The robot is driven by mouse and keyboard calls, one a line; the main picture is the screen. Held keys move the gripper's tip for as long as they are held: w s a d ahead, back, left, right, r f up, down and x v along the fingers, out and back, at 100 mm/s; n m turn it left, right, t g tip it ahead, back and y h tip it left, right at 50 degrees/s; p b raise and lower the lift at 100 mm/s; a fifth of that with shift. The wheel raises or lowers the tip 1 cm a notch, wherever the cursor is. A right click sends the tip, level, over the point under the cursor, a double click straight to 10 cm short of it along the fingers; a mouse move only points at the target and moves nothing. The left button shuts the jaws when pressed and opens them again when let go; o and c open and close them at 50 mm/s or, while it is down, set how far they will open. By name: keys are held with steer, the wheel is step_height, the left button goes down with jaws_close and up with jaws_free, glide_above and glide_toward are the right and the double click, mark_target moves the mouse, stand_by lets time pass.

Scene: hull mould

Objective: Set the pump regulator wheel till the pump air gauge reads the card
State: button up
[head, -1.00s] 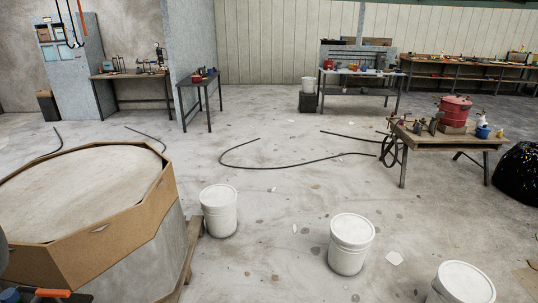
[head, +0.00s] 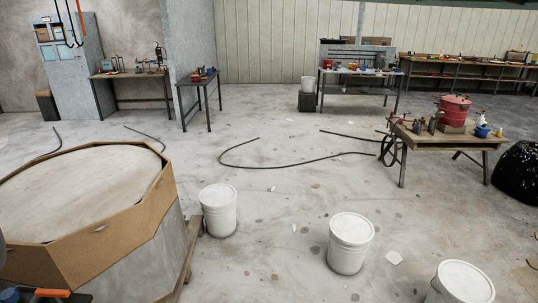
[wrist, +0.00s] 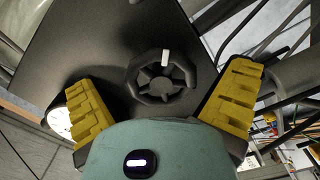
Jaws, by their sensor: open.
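In the wrist view a black regulator wheel (wrist: 161,78) with several spokes and a white mark at its upper rim sits on a dark panel (wrist: 95,40). My gripper (wrist: 163,88) is open, its yellow-padded fingers apart on either side of the wheel, with visible gaps. A round white-faced gauge (wrist: 60,122) shows at the left, partly covered by the left finger. Its reading cannot be made out. I cannot make out the card in either view. In the head view I cannot pick out the wheel or the gauge.
In the wrist view, grey bars and dark cables (wrist: 285,65) run along the right. In the head view, an octagonal mould (head: 90,245) stands at the left. White buckets (head: 350,240) stand in front, and a wooden table (head: 450,143) is at the right. The middle floor is open, crossed by a hose (head: 285,166).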

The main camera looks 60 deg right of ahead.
steer(key=v, duration=1.1)
steer(key=shift+r, duration=0.1)
